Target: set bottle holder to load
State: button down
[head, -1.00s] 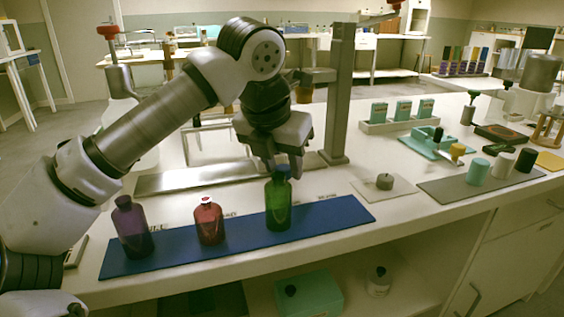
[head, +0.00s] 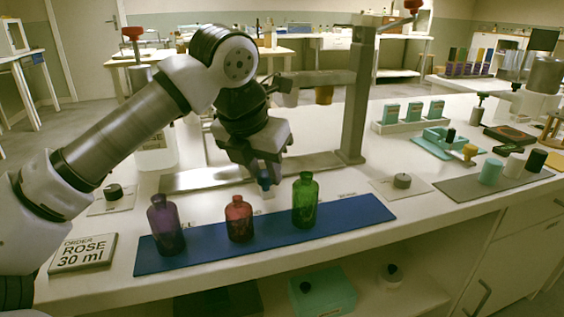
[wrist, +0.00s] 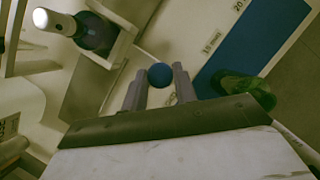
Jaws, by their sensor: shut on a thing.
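My gripper (head: 264,182) reaches down behind the blue mat, between the red and green bottles in the picture. Its two fingers are shut on a blue round knob (wrist: 160,75); the knob also shows in the head view (head: 264,178). In the wrist view a dark blue bottle (wrist: 95,33) with a white top lies within a pale bracket (wrist: 122,45), which may be the bottle holder. What joins the knob to the bracket is unclear. In the head view my arm hides much of this area.
A purple bottle (head: 165,226), a red bottle (head: 238,218) and a green bottle (head: 305,200) stand on the blue mat (head: 350,212). An order card (head: 83,254) reads ROSE 30 ml. A metal post (head: 357,105) rises behind. Several other bench items stand at right.

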aim_at(242, 171)
jog(key=a, duration=0.1)
jog(key=s+a, duration=0.1)
jog(key=a, duration=0.1)
jog(key=shift+a, duration=0.25)
jog(key=c, duration=1.1)
grip_release()
jog(key=p+v, duration=0.4)
jog(key=v, duration=1)
jog(key=shift+s+f, duration=0.1)
